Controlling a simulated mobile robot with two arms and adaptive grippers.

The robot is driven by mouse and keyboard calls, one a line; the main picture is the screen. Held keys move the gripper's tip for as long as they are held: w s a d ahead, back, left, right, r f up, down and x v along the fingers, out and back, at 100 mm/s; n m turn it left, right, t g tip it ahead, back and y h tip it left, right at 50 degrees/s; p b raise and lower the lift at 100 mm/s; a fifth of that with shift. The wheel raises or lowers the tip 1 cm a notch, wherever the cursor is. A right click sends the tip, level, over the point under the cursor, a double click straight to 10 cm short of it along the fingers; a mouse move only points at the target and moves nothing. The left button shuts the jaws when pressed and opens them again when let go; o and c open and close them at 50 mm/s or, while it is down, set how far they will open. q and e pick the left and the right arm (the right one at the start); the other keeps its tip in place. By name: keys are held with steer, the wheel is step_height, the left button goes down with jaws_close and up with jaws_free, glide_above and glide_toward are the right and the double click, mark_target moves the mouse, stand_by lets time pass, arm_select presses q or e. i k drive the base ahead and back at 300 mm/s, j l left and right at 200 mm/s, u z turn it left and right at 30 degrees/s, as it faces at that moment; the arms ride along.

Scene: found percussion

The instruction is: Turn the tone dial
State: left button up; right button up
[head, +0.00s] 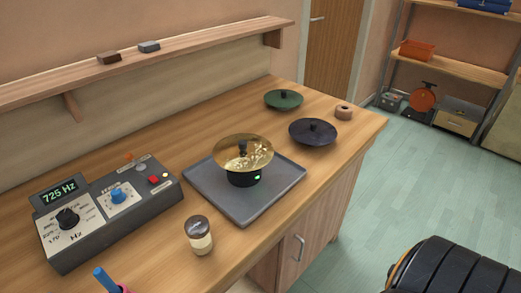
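The tone generator (144,221) is a dark grey box on the left of the wooden counter. Its display (59,191) reads 725 Hz. The tone dial appears to be the black knob (68,217) on a white, numbered scale marked Hz. A smaller blue knob (117,194) sits on a white plate to its right. A red button and small switches are near the box's far right end. Neither of my grippers is in view. Nothing is seen touching the dial.
A brass plate (243,151) with pale grains stands on a black base over a grey tray (245,209). A blue stick (105,279) rises at the bottom edge. Green and dark discs lie farther back.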

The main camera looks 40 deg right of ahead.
mark_target(67, 219)
steer(key=i+z, duration=0.2)
steer(key=z, duration=0.2)
steer(key=i+j+z, duration=0.15)
steer(key=z, duration=0.25)
steer(key=k+l, duration=0.6)
steer(key=k+l+u, duration=0.05)
